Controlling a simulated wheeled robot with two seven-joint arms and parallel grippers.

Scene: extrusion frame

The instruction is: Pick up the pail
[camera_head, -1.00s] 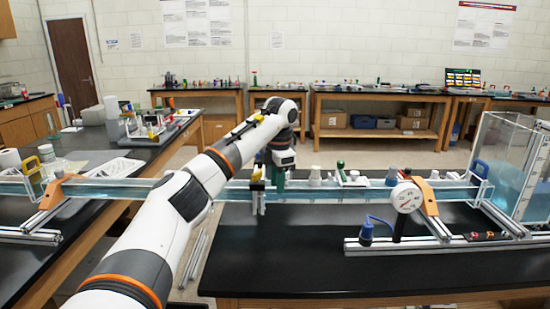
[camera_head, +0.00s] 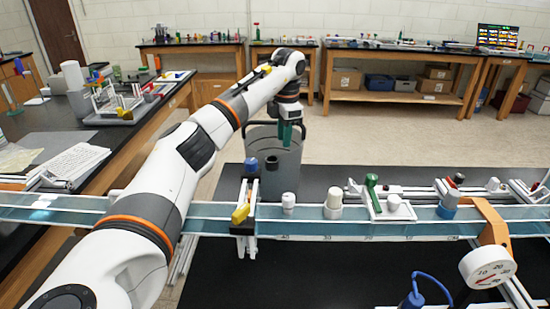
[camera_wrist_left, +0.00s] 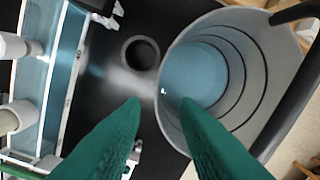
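The pail (camera_head: 287,178) is a tall grey bucket on the black bench, behind the long clear channel, with a dark handle at its rim. In the left wrist view the pail (camera_wrist_left: 222,75) is open at the top, with a ribbed grey inside and a bluish bottom. My left gripper (camera_head: 287,133) hangs over the pail's rim in the head view. Contact cannot be told. My right gripper is out of view.
The clear water channel (camera_head: 330,222) runs across the bench in front of the pail. A dark round container (camera_wrist_left: 140,52) stands close beside the pail. White and green fittings (camera_head: 372,192) and a round gauge (camera_head: 487,267) are to the right. Open floor lies behind.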

